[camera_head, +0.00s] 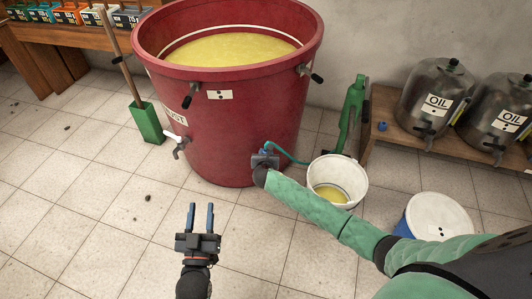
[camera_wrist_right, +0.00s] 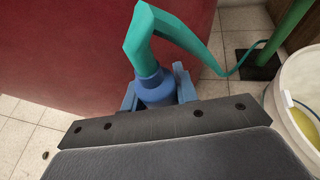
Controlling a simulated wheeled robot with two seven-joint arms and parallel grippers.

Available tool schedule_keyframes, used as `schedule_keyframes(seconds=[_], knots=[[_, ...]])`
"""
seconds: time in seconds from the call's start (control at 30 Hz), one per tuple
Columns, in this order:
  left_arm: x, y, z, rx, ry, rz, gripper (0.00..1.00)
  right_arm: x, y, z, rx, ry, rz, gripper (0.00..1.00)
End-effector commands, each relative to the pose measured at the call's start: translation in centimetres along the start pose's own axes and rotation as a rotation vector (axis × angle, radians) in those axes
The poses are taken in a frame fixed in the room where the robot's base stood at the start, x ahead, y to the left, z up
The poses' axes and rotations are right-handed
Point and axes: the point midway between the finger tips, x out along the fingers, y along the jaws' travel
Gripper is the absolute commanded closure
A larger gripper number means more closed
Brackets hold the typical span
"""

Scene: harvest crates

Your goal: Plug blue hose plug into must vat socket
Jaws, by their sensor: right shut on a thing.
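The red must vat (camera_head: 225,115) stands at the back, full of yellow must. My right gripper (camera_head: 265,158) is at the vat's lower front right and is shut on the blue hose plug (camera_wrist_right: 156,88). The plug's teal hose (camera_wrist_right: 170,28) bends up and over to the right; it also shows in the head view (camera_head: 286,154). The vat wall is right behind the plug. The socket does not show clearly, and I cannot tell whether the plug touches it. My left gripper (camera_head: 201,217) is open and empty over the floor in front of the vat.
A white bucket (camera_head: 358,172) with yellow liquid and a green pump (camera_head: 352,112) stand right of the vat. A blue-and-white tub (camera_head: 412,228) is nearer. Oil drums (camera_head: 433,98) stand on a wooden bench at right. The vat's tap (camera_head: 179,148) juts out. Floor at left is mostly clear.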

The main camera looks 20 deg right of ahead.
Motion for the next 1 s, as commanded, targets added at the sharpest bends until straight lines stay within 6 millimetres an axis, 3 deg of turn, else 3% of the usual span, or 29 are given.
schedule_keyframes(seconds=[0.47, 0.5, 0.6, 1.0], knots=[[-0.10, -0.04, 0.35, 0.000, 0.000, 0.000, 0.64, 0.39, 0.01, -0.91, 0.000, 0.000, 0.000, 0.94], [-0.09, -0.03, 0.32, 0.000, 0.000, 0.000, 0.64, 0.38, 0.01, -0.88, 0.000, 0.000, 0.000, 0.67], [-0.09, -0.03, 0.31, 0.000, 0.000, 0.000, 0.64, 0.37, 0.01, -0.87, 0.000, 0.000, 0.000, 0.47], [-0.04, -0.01, 0.12, 0.000, 0.000, 0.000, 0.64, -0.28, 0.01, -0.83, 0.000, 0.000, 0.001, 0.45]])
